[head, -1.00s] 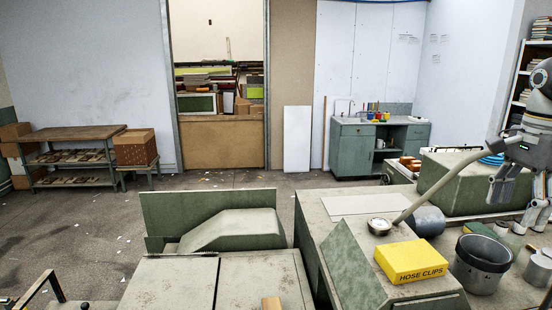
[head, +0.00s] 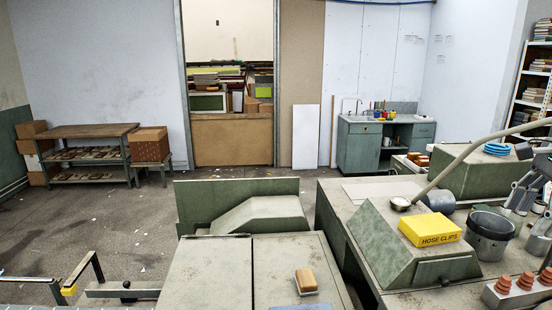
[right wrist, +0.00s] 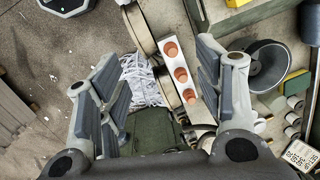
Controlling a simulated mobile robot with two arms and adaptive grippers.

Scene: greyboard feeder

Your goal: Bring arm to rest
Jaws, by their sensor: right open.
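My right gripper (head: 532,205) is at the right edge of the head view, above the right-hand bench, partly cut off by the frame. In the right wrist view my right gripper (right wrist: 155,75) has its two grey fingers wide apart with nothing between them. Below them show a white block with terracotta cones (right wrist: 180,75) and a heap of pale paper strips (right wrist: 141,80). My left gripper is not in view.
On the right bench stand a yellow hose clips box (head: 432,230), a dark bucket (head: 490,246) and a pale curved hose (head: 460,160). The cone block (head: 512,293) is near the front. A tan block (head: 306,281) lies on the middle machine. Floor at left is open.

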